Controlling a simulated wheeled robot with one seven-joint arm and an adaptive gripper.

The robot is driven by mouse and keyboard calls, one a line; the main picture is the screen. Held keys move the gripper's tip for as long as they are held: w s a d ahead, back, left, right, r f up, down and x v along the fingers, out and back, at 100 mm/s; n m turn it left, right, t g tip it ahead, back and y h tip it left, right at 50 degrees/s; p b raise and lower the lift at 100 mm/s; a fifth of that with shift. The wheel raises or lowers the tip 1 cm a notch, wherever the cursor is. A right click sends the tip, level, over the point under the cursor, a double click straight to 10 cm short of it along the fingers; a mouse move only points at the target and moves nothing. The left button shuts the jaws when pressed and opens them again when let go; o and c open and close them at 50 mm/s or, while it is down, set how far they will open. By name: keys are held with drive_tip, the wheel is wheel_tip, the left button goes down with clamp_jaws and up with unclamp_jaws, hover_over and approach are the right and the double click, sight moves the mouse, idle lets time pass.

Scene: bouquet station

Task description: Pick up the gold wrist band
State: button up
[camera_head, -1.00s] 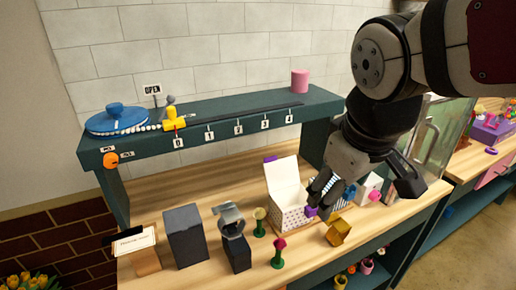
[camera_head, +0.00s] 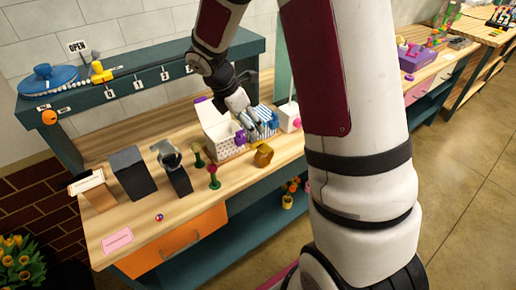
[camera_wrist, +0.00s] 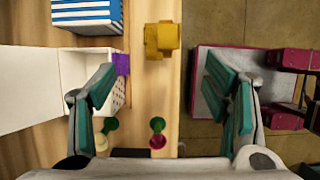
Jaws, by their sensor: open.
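The gold wrist band (camera_head: 263,154) is a chunky, angular yellow-gold piece on the wooden counter near its front edge, right of the open white box. In the wrist view the gold wrist band (camera_wrist: 161,40) lies at the top centre, ahead of the fingers and between their lines. My gripper (camera_head: 257,131) is over the counter by the box and the striped box, just behind the band in the picture. The exact height above the counter is unclear.
An open white dotted box (camera_head: 225,141) with a purple tab stands left of the band. A blue-striped box (camera_wrist: 86,14) is beyond it. Pink (camera_head: 213,177) and pale (camera_head: 198,155) flower-topped green stands are nearby. A dark watch stand (camera_head: 175,170) is farther left.

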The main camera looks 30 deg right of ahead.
drive_tip(key=b, duration=0.4)
hover_over(264, 147)
drive_tip(key=a, duration=0.3)
drive_tip(key=f, duration=0.7)
drive_tip(key=shift+w+f, duration=0.25)
drive_tip(key=shift+w, duration=0.1)
drive_tip(key=shift+s+d+f+b, duration=0.15)
drive_tip(key=shift+d+f+b, duration=0.15)
drive_tip(key=shift+f+b, duration=0.25)
drive_tip(key=b+x, duration=0.3)
drive_tip(key=x, duration=0.1)
drive_tip(key=shift+d+f+b, duration=0.15)
drive_tip(key=shift+d+b, duration=0.15)
drive_tip(key=shift+b, duration=0.05)
drive_tip(key=shift+s, duration=0.1)
drive_tip(key=c, duration=1.2)
